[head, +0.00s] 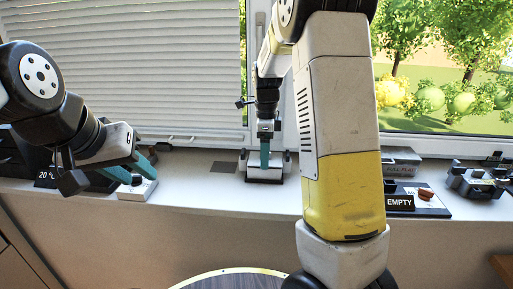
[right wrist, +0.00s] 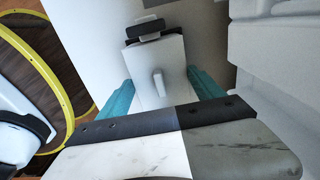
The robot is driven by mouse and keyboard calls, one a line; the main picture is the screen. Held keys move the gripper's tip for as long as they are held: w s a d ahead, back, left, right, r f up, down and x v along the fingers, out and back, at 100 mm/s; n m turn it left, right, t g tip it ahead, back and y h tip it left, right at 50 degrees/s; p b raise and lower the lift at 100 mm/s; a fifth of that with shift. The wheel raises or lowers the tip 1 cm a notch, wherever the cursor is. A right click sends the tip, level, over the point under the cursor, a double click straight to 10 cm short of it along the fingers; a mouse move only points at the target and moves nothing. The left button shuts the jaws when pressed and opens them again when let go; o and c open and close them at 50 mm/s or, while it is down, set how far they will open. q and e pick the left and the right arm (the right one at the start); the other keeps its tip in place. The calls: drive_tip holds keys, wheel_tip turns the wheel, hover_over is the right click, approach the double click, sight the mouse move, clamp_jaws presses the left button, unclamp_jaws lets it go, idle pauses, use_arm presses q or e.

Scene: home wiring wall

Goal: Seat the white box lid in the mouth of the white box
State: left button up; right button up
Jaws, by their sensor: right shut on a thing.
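My right gripper (right wrist: 160,78) points down with its teal fingers along two opposite edges of a pale panel with a raised tab, which I take for the white box lid (right wrist: 170,60). In the head view this gripper (head: 265,150) is directly over the white box (head: 264,179) on the sill. The box has black latches at its left and right. One latch (right wrist: 146,28) shows in the wrist view. I cannot tell how deep the lid sits in the mouth. My left gripper (head: 136,168) is open and empty, just above a small white block with a knob (head: 137,191).
A dark square (head: 223,167) lies left of the box. The EMPTY tray (head: 420,202) and a grey device (head: 472,183) stand right. The window frame rises behind. A round table (head: 235,281) is below.

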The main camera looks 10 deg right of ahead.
drive_tip(key=shift+f, duration=0.25)
drive_tip(key=o, duration=1.4)
drive_tip(key=shift+o, duration=0.2)
drive_tip(key=shift+r, duration=3.85)
drive_tip(key=shift+r, duration=0.1)
drive_tip(key=shift+s+d+r+n, duration=0.1)
drive_tip(key=shift+s+r+n, duration=0.05)
drive_tip(key=shift+s+n, duration=0.15)
drive_tip(key=s+a+r+n+t+y, duration=0.1)
drive_tip(key=s+r+n+t, duration=0.2)
drive_tip(key=s+n, duration=0.7)
drive_tip(key=s+a+r+n+t+y, duration=0.1)
drive_tip(key=s+r+n+t, duration=0.1)
drive_tip(key=s+n, duration=0.9)
drive_tip(key=s+t, duration=0.1)
drive_tip(key=s, duration=0.1)
drive_tip(key=shift+s+a+r, duration=0.2)
drive_tip(key=shift+s+r, duration=0.1)
drive_tip(key=shift+r, duration=0.1)
